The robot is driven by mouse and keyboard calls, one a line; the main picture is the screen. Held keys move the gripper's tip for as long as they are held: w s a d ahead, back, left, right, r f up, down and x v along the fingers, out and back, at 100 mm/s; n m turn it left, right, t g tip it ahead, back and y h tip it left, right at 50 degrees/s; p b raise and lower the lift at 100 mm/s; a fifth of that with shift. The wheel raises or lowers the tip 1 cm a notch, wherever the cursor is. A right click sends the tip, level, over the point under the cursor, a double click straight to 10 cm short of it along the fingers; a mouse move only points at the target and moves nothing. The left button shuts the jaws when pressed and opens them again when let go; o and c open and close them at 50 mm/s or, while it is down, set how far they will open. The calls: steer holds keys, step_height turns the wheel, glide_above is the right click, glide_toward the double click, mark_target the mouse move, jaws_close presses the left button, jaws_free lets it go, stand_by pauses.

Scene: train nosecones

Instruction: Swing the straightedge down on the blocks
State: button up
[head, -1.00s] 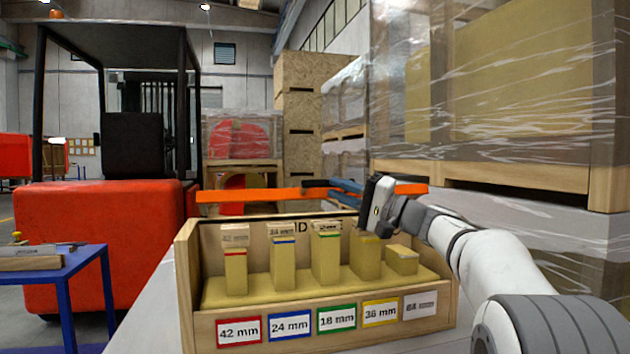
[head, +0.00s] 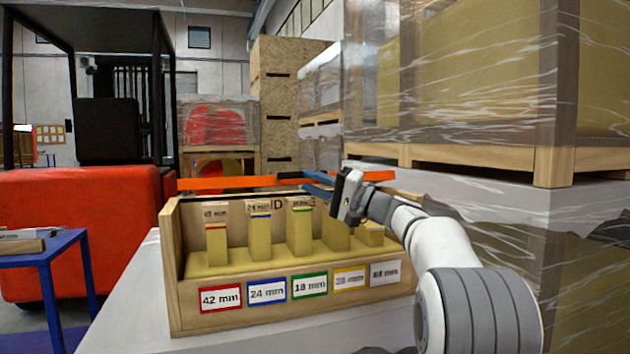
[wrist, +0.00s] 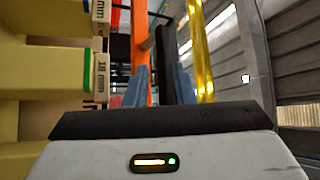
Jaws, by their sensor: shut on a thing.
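A wooden box (head: 190,322) holds several upright yellowish blocks of differing heights. The red-banded block (head: 216,242), blue-banded block (head: 260,238) and green-banded block (head: 300,236) stand from left to centre; shorter blocks at right are partly behind my gripper. An orange straightedge (head: 225,183) extends roughly level behind and above the block tops, apart from them in the picture. My gripper (head: 300,179) is shut on its dark handle, blue fingers on either side. In the wrist view the straightedge (wrist: 139,40) runs upward beside the handle (wrist: 165,50), blocks at left.
Labels such as 42 mm and 24 mm line the box front. The box stands on a pale surface (head: 130,305). A blue table (head: 50,255) and a red forklift (head: 85,220) are at left. Wrapped pallets (head: 480,90) crowd the right side behind my arm.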

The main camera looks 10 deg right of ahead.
steer(key=shift+o, duration=0.9)
steer(key=shift+w+a+f+m, duration=0.1)
steer(key=shift+w+f+m, duration=0.2)
steer(key=shift+w+f, duration=0.5)
steer(key=shift+o, duration=1)
steer(key=shift+s+f, duration=0.1)
steer(key=shift+s, duration=0.05)
steer(key=r+p+v, duration=0.1)
steer(key=v, duration=0.6)
steer(key=shift+s+d, duration=0.35)
steer(key=shift+s, duration=0.15)
